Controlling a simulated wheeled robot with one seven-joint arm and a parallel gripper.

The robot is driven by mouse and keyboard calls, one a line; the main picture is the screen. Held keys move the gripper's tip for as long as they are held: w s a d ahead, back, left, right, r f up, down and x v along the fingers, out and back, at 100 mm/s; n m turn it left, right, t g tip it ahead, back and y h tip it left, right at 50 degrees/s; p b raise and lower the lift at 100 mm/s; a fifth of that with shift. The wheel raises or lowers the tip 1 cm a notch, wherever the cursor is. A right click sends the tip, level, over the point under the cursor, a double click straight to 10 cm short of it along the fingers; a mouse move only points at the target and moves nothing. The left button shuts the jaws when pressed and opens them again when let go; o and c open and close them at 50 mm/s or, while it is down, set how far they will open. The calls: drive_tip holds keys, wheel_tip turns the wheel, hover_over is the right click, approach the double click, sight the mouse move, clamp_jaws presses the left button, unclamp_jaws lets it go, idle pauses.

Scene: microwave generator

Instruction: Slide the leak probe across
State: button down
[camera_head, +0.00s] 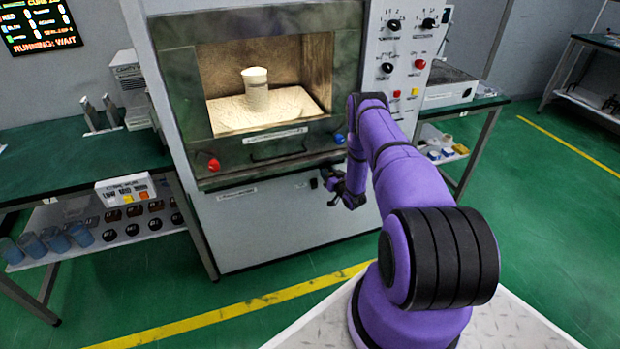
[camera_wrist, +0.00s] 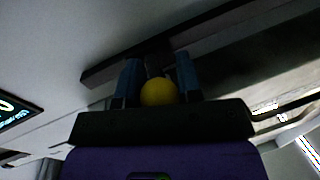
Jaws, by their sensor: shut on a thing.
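My gripper (camera_head: 335,188) is low at the right part of the microwave cabinet's front, just below the window door. In the wrist view my gripper (camera_wrist: 157,72) has its two bluish fingers on either side of a small thing with a yellow round end, which I take for the leak probe (camera_wrist: 158,93). It is held close to a long dark bar (camera_wrist: 108,74) on a pale surface. In the head view my arm and gripper hide the probe, so its shape cannot be made out there.
The microwave cabinet (camera_head: 285,232) has a lit chamber with a pale cylinder (camera_head: 256,92) inside. A red knob (camera_head: 214,165) and a blue knob (camera_head: 339,138) flank the door handle. Green-topped benches stand at left (camera_head: 60,175) and right. The floor in front is clear.

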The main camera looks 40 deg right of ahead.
drive_tip(key=shift+s+d, duration=0.3)
drive_tip(key=shift+d, duration=0.6)
drive_tip(key=shift+s+d, duration=0.25)
drive_tip(key=shift+d, duration=0.65)
drive_tip(key=c, duration=0.8)
unclamp_jaws()
drive_tip(key=shift+s, duration=0.1)
drive_tip(key=s, duration=0.3)
drive_tip(key=s+a, duration=0.1)
drive_tip(key=s, duration=0.6)
drive_tip(key=shift+s+a, duration=0.15)
drive_tip(key=shift+s, duration=0.1)
